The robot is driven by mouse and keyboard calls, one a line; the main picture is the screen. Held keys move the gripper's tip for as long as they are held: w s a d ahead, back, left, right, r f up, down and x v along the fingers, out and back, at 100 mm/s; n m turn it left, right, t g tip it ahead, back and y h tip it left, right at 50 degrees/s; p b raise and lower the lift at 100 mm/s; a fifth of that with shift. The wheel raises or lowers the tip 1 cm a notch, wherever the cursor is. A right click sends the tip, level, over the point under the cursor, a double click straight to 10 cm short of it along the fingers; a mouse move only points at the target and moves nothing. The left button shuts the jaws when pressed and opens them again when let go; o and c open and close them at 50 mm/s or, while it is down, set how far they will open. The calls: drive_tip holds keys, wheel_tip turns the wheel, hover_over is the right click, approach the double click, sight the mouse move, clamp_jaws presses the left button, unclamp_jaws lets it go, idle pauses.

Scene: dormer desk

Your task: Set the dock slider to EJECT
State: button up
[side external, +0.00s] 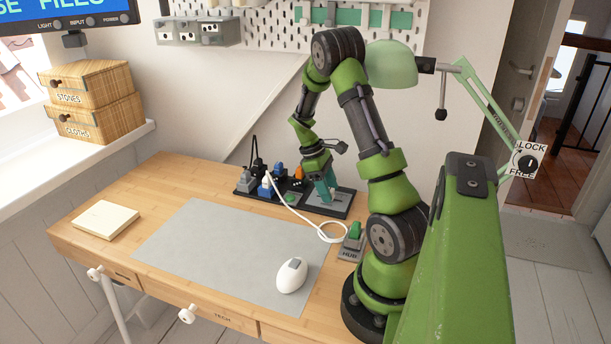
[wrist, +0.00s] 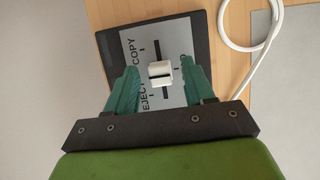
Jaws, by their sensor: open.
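The dock slider is a white knob (wrist: 160,72) on a black slot in a grey plate (wrist: 118,62) with a dark frame. EJECT is printed lower left of the knob and COPY upper left; a label on the right is partly hidden. The knob sits around the middle of the slot. My gripper (wrist: 160,68) is open, its teal fingers on either side of the knob, with gaps visible. In the side view my gripper (side external: 325,188) is low over the dock plate (side external: 342,198); the knob is hidden there.
Plugs and switches (side external: 268,182) stand on the black board left of the dock. A grey mat (side external: 225,250), mouse (side external: 292,275) and notepad (side external: 104,219) lie on the desk.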

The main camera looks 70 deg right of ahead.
sight(316, 195)
clamp_jaws()
drive_tip(key=shift+w, duration=1.8)
unclamp_jaws()
drive_tip(key=shift+r, duration=0.1)
drive_tip(key=v, duration=1.6)
drive_tip(key=shift+w+r, duration=0.2)
drive_tip(key=shift+r, duration=0.15)
